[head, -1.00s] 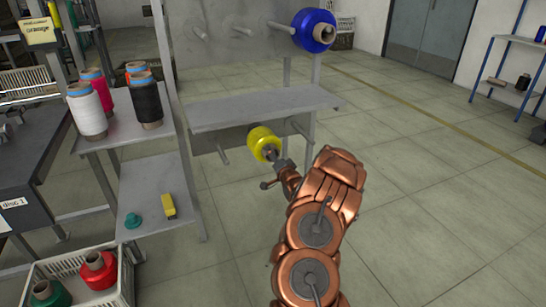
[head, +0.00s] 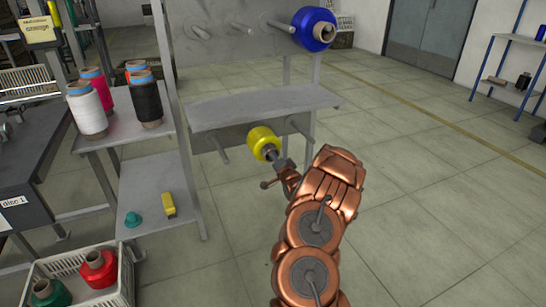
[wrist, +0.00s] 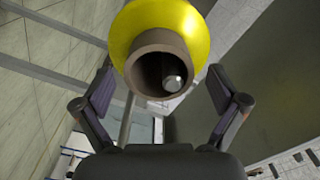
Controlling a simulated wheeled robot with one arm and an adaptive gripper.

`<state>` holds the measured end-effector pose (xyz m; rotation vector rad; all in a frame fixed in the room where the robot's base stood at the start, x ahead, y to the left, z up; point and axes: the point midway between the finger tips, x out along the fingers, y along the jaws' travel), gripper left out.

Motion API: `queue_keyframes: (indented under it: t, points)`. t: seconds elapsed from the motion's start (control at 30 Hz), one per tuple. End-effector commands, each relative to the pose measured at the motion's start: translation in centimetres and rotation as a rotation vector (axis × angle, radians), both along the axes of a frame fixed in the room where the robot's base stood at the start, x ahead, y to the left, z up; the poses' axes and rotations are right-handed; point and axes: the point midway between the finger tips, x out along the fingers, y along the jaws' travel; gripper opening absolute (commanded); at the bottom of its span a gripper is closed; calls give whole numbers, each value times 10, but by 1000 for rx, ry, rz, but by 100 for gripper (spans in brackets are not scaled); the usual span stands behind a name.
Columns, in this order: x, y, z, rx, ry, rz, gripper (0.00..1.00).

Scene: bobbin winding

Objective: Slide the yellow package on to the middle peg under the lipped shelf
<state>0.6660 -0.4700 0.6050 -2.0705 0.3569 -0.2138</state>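The yellow package (head: 262,140) is under the lipped shelf (head: 255,110), between the left peg (head: 222,155) and the right peg (head: 300,130). In the wrist view the yellow package (wrist: 165,28) faces me with its brown core tube (wrist: 150,50). The round end of the middle peg (wrist: 173,82) shows inside the tube, so the package is around that peg. How far along the peg it sits is hard to tell. My gripper (head: 278,162) is in front of the core. In the wrist view my gripper (wrist: 160,85) has its fingers apart on either side of the tube, with visible gaps.
A blue package (head: 314,30) hangs on the upper right peg. Bare upper pegs (head: 200,32) stand to its left. A side stand (head: 110,135) at left holds white, black and red packages. A crate (head: 120,285) stands lower left. The floor at right is clear.

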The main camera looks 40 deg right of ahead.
Motion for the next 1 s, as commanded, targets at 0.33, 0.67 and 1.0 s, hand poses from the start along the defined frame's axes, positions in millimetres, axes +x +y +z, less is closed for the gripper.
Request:
queue_keyframes:
  t: [0.33, 0.67, 1.0]
  points:
    - [-1, 0, -1, 2, 2, 0, 100]
    - [-28, 9, 0, 4, 1, -2, 100]
    - [-71, 25, -1, 2, 0, -3, 100]
